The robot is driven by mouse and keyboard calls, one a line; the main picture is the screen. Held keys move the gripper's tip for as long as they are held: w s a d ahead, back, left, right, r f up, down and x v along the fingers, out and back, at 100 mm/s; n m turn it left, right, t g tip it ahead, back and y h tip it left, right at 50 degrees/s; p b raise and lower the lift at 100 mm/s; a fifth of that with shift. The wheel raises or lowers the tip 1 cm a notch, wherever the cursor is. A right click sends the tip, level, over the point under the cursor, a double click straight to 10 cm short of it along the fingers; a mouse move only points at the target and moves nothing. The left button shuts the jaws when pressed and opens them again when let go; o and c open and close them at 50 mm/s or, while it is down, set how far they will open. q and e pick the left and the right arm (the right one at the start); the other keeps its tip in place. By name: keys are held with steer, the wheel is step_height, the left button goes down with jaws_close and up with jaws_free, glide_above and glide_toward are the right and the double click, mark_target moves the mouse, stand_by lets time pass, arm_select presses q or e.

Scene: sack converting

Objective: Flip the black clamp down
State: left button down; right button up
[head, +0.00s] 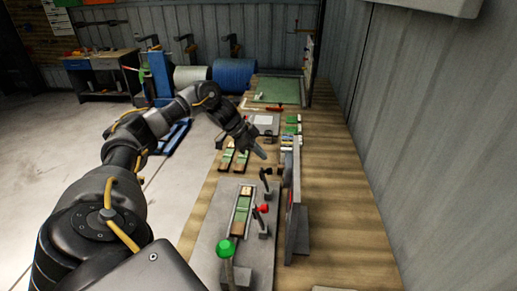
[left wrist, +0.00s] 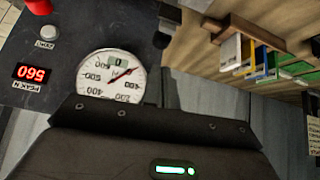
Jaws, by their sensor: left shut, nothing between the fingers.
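The black clamp (head: 265,174) stands at the far end of the grey fixture plate (head: 209,240) in the head view. Its dark handle sticks up above its base; the exact angle is hard to tell. My left gripper (head: 261,153) reaches over the table from the left and points down and right. It is shut and empty, and its tips appear just above and beyond the black handle in the picture. I cannot tell whether they touch it. The clamp does not show clearly in the left wrist view. My right gripper is not in view.
A red-tipped clamp (head: 263,209) stands nearer on the same plate, beside a green-and-tan strip (head: 241,212). A green knob (head: 225,250) rises at the near end. A grey upright panel (head: 295,195) stands close to the right. The left wrist view shows a dial gauge (left wrist: 110,76).

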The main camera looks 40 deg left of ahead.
arm_select(q)
steer(key=p+x, duration=0.1)
steer(key=x, duration=0.4)
steer(key=shift+d+p, duration=0.1)
steer(key=shift+p, duration=0.2)
steer(key=shift+w+d+f, duration=0.2)
steer(key=shift+w+f, duration=0.05)
steer(key=shift+f, duration=0.25)
